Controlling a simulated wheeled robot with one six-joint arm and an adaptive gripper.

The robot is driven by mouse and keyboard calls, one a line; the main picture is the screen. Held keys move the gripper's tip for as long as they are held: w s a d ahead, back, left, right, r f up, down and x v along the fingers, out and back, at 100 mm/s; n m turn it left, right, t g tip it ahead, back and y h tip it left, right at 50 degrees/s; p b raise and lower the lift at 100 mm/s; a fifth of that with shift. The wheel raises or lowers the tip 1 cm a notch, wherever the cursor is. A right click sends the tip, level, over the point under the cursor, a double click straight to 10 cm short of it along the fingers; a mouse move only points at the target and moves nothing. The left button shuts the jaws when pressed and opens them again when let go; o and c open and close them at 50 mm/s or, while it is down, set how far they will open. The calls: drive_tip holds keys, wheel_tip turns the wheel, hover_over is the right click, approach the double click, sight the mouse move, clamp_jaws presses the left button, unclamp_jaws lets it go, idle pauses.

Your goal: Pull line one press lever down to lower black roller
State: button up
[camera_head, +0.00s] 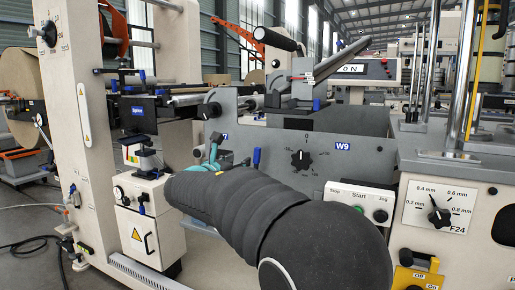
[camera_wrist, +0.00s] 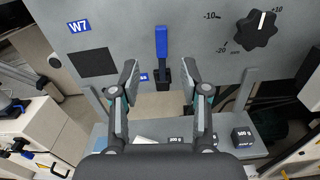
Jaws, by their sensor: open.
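A blue-handled lever (camera_wrist: 161,44) stands upright from a dark slotted mount on the grey panel in the wrist view. My gripper (camera_wrist: 159,76) is open and empty, with one finger on each side of the lever's lower part; I cannot tell how far the lever lies beyond the fingertips. A blue lever (camera_head: 256,157) also shows on the grey machine in the head view, just right of my gripper, which my dark arm largely hides. A lever with a black grip (camera_head: 275,38) slants above the machine. I cannot tell which roller is the black roller.
A black dial (camera_wrist: 254,30) sits right of the lever. A ledge below the panel holds dark weights, one marked 500 g (camera_wrist: 242,138). A W7 label (camera_wrist: 78,26) is at upper left. A start button box (camera_head: 359,198) and a gap dial (camera_head: 440,212) stand right of my arm.

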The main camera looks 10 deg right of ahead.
sight(257, 151)
drive_tip(key=p+x, duration=0.1)
drive_tip(key=x, duration=1.2)
drive_tip(key=shift+d+p, duration=0.2)
drive_tip(key=shift+p, duration=0.1)
clamp_jaws()
